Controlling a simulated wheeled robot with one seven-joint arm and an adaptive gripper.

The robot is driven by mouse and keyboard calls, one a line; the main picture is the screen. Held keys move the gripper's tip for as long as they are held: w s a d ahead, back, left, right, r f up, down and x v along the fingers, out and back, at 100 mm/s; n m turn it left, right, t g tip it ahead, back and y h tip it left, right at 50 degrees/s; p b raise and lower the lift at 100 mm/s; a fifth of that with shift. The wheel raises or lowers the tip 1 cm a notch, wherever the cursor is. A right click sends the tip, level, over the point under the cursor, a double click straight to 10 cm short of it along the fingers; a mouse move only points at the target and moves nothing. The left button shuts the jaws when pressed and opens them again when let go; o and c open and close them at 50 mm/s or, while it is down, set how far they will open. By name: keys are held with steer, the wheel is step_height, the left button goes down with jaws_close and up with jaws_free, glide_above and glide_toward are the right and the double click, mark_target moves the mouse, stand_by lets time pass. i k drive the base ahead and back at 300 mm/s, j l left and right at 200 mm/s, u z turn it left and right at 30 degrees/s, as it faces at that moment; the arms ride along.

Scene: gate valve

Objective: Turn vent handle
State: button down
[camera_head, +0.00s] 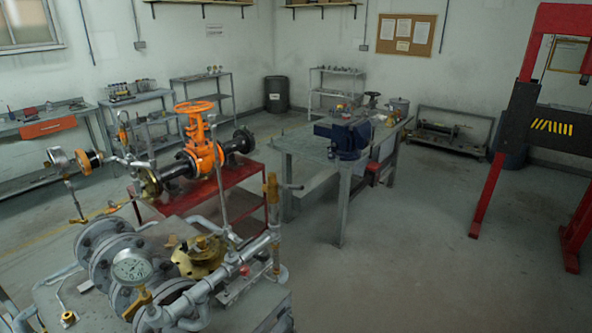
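An orange gate valve with a round handwheel (195,106) stands on a red stand (240,185) left of centre. In front is a pipe and flange assembly (125,265) with a dial gauge (132,266) and a brass valve body (200,258). I cannot tell for sure which part is the vent handle; this lever is one candidate. My gripper is not in view, and nothing touches the valves.
A metal workbench (300,142) with a blue vise (343,138) stands behind, right of the pipework. A red press frame (500,150) is at the right. Shelves (205,95) and a dark bin (276,94) line the back. The floor (430,260) at the front right is clear.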

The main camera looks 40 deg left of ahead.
mark_target(243, 243)
steer(key=i+u, duration=0.9)
steer(key=i+l+u, duration=0.25)
steer(key=u, duration=0.2)
steer(key=i+l+u, duration=0.3)
steer(key=u, duration=0.15)
steer(key=i+l+u, duration=0.15)
steer(key=u, duration=0.3)
steer(key=i+l+u, duration=0.2)
steer(key=u, duration=0.3)
steer(key=i+l+u, duration=0.25)
steer(key=u, duration=0.2)
steer(key=l+u, duration=0.5)
steer(key=i, duration=0.4)
